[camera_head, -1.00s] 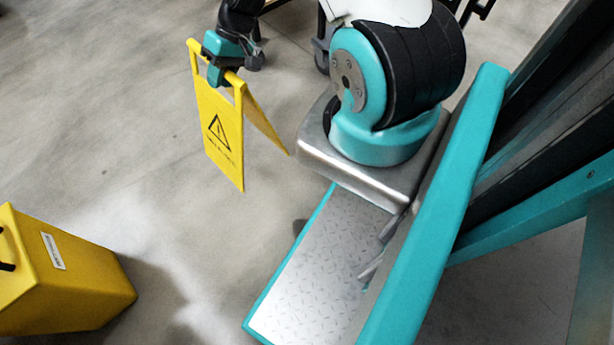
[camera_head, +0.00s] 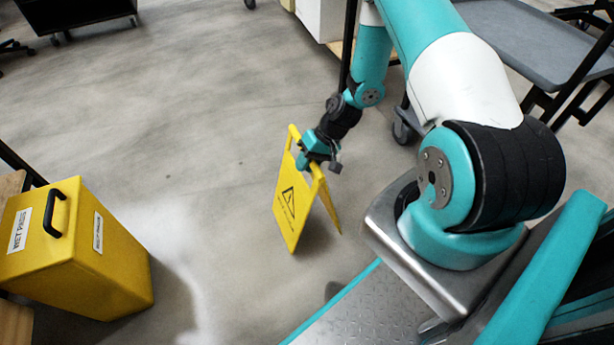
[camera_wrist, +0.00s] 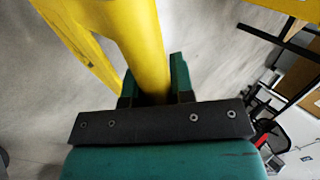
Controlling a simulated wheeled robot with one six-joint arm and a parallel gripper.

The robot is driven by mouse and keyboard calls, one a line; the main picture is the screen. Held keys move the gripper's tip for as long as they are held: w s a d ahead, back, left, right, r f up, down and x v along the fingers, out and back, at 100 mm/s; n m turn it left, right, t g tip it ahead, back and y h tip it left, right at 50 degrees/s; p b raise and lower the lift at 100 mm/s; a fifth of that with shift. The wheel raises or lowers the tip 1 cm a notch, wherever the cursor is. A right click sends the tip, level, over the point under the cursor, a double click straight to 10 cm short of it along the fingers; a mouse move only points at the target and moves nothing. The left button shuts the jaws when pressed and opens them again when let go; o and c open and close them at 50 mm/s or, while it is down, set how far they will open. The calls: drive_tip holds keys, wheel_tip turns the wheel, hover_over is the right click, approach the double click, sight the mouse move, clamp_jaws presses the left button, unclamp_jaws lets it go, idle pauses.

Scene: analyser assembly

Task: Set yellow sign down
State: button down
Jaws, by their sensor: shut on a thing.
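The yellow sign (camera_head: 291,199) is a folding floor sign with a black warning triangle, its two panels spread apart, in the head view. My gripper (camera_head: 306,160) is shut on the top bar of the sign. In the wrist view, the yellow bar (camera_wrist: 137,45) runs between the green fingers of my gripper (camera_wrist: 155,85). The sign stands roughly upright at or just above the grey floor; I cannot tell whether its lower edges touch.
A yellow box (camera_head: 75,250) with a black handle, labelled "WET PADS", stands at the left. A grey-topped cart (camera_head: 520,40) is at the upper right and a dark wheeled cabinet (camera_head: 75,12) at the upper left. The floor between box and sign is clear.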

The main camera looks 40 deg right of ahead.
sight(303, 178)
drive_tip(key=shift+f+b, duration=0.65)
drive_tip(key=shift+f, duration=1.5)
drive_tip(key=shift+f, duration=0.2)
drive_tip(key=c, duration=1)
unclamp_jaws()
drive_tip(key=shift+r, duration=0.2)
